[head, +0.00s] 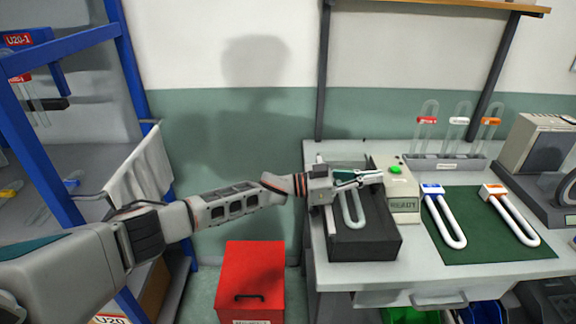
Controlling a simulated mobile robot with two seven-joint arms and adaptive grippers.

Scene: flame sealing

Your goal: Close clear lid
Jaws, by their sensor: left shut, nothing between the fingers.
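The sealing machine is a dark open-topped box (365,245) near the table's left front, with a beige control panel (402,205) at its right reading READY. A pale U-shaped tube (347,212) shows inside the box. The clear lid is hard to make out; I cannot tell its exact position or angle. My left gripper (376,178) reaches in from the left across the box's rear part. Its fingers are shut, empty and point right towards the panel. Whether they touch the lid cannot be told. My right gripper is not in view.
A green mat (478,250) with two white U-tubes (443,218) (512,216) lies right of the machine. A rack (446,162) of clear U-tubes stands behind. A grey device (540,150) is at far right. A red bin (250,275) stands below left; blue shelving (125,60) is at left.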

